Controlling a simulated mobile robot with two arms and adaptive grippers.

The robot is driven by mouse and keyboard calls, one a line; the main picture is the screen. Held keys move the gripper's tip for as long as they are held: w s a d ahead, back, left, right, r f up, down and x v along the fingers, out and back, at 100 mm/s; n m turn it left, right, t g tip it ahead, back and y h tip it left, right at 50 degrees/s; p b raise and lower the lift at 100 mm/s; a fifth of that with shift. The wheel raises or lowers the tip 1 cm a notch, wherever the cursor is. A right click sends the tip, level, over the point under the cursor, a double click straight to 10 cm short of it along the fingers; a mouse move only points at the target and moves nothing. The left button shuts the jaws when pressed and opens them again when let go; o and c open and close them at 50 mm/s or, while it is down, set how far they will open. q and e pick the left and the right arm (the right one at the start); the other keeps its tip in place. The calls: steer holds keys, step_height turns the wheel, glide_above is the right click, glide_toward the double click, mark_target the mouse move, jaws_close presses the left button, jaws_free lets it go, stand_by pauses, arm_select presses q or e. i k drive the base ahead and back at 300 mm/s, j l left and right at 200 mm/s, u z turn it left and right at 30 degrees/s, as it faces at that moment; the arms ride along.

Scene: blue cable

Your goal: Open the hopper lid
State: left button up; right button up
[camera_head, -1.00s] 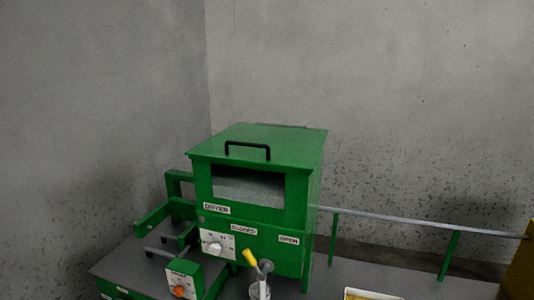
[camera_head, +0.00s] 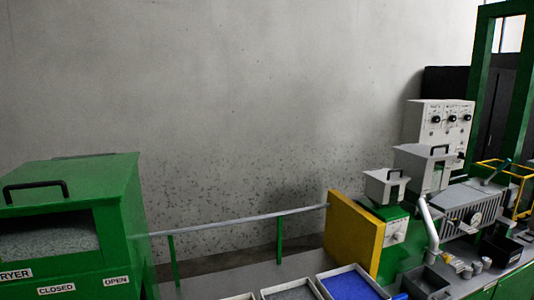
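Two grey hopper-like boxes stand on the machine at the right. The smaller grey box (camera_head: 384,187) is on a green and yellow housing and has a dark handle. The larger grey box (camera_head: 421,171) is just behind and to its right, with a flat top and a dark handle (camera_head: 440,149). Both tops look shut, though they are small in view. The green dryer (camera_head: 125,203) at the left also has a flat lid with a black handle (camera_head: 35,189); its lid looks closed. I cannot tell from the picture which one is the task's hopper. Neither gripper is in view.
A grey rail (camera_head: 235,221) on green posts runs between the dryer and the yellow panel (camera_head: 352,236). Trays, one with blue material (camera_head: 348,286), stand at the front. A white control box (camera_head: 438,122) and a green frame (camera_head: 483,70) are at the right.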

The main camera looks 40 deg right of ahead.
mark_target(427, 152)
steer(key=z, duration=2.2)
steer(key=i+l, duration=0.2)
steer(key=i, duration=0.15)
steer(key=i+l, duration=0.25)
steer(key=i, duration=0.15)
steer(key=z, duration=0.05)
